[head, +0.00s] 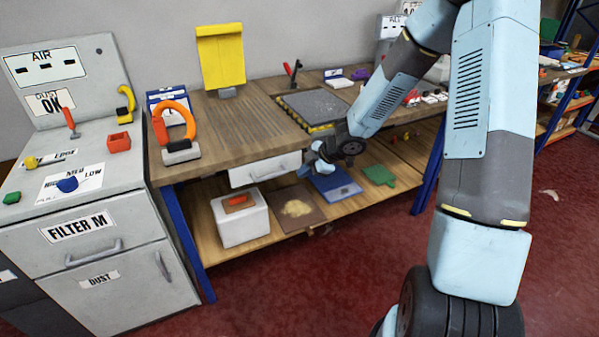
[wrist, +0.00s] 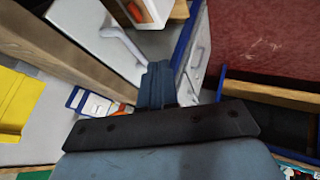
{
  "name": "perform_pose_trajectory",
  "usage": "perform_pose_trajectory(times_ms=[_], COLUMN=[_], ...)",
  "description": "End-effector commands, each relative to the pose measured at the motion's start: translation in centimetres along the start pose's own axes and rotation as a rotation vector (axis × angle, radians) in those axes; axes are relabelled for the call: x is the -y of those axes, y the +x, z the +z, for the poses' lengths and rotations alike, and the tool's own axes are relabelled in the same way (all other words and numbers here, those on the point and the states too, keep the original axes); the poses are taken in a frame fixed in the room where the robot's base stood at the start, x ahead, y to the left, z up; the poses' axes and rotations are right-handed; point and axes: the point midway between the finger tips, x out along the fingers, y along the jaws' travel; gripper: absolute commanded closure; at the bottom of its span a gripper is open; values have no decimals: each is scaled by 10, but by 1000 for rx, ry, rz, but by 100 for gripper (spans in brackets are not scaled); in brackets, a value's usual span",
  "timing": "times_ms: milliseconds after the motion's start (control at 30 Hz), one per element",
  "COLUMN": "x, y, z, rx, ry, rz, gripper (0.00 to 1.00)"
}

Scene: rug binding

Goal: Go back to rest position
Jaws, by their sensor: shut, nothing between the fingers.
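My arm reaches from the right across the front of the wooden workbench (head: 235,115). My gripper (head: 318,164) hangs at the bench's front edge, right of the white drawer (head: 265,169) and above the lower shelf. In the wrist view its dark fingers (wrist: 157,84) are together, with nothing seen between them. The drawer and its handle also show in the wrist view (wrist: 122,42), beside the fingers. I cannot tell the exact gap between the gripper and the drawer.
The lower shelf holds a white box (head: 240,222), a blue tray (head: 338,187) and a green piece (head: 379,175). A grey cabinet (head: 110,225) stands at the left. An orange-handled tool (head: 176,125) and a yellow board (head: 220,57) stand on the bench. Red floor (head: 340,275) is clear in front.

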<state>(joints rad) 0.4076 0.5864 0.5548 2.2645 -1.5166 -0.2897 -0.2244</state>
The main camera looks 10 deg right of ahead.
Motion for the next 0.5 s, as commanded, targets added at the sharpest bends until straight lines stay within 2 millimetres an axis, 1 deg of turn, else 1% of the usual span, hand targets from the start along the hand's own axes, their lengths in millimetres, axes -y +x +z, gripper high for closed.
perform_pose_trajectory(times_ms=[167, 267, 367, 500], x=[-1, -5, -14, -27], y=[-4, -11, -28, -64], z=[0, 3, 8, 17], rx=[7, 44, 118, 254], ry=[3, 17, 50, 126], rz=[2, 14, 41, 100], gripper=[100, 100, 100, 100])
